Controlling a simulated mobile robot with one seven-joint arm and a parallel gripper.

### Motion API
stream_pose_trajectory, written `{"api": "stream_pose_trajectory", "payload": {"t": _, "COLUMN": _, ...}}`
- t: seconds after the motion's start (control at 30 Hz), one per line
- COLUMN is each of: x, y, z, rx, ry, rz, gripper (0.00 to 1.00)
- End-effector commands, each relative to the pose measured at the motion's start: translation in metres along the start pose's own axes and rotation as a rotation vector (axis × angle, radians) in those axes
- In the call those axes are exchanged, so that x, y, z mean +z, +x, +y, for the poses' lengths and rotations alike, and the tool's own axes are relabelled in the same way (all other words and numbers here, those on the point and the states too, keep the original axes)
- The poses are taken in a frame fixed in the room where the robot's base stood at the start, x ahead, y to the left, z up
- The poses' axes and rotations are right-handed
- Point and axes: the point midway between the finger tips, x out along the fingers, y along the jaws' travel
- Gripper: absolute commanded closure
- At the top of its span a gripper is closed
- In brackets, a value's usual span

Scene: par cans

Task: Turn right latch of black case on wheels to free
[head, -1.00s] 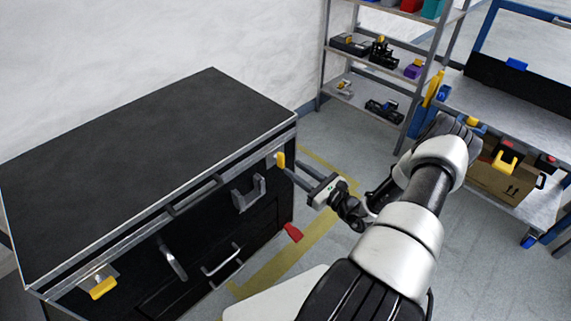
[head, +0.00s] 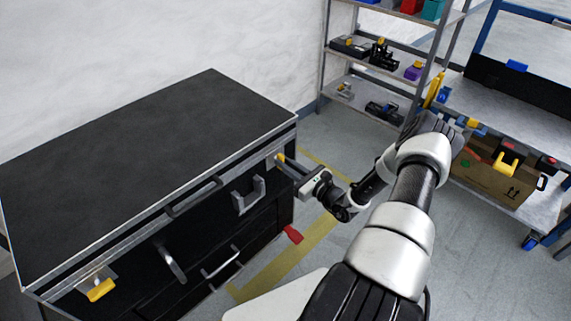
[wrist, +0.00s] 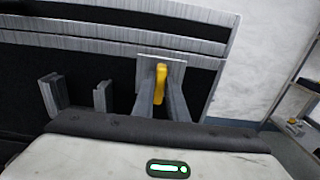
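The black case (head: 150,150) has metal edges and stands at the left of the head view. Its right latch is a yellow handle on a metal plate near the front right corner. In the wrist view this yellow handle (wrist: 161,84) points up and down, between the two grey fingers of my gripper (wrist: 162,98). In the head view my gripper (head: 288,168) reaches the case's front at that corner and hides most of the latch. Whether the fingers press on the handle cannot be told. The left latch (head: 101,290) has a tilted yellow handle.
Grey handles (head: 249,195) stick out of the case's front, left of my gripper. A red piece (head: 293,234) is low near the case's right corner. A shelf (head: 380,75) and a workbench (head: 520,105) stand behind. Grey floor between is clear.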

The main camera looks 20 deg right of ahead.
Motion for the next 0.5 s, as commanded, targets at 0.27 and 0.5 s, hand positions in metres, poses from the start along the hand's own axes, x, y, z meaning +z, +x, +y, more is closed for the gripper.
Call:
{"api": "stream_pose_trajectory", "payload": {"t": 0.27, "x": 0.0, "y": -0.0004, "z": 0.0005, "rx": 0.0, "ry": -0.038, "rz": 0.0, "gripper": 1.0}}
{"api": "stream_pose_trajectory", "payload": {"t": 0.5, "x": -0.0001, "y": -0.0004, "z": 0.0014, "rx": 0.0, "ry": -0.175, "rz": 0.0, "gripper": 1.0}}
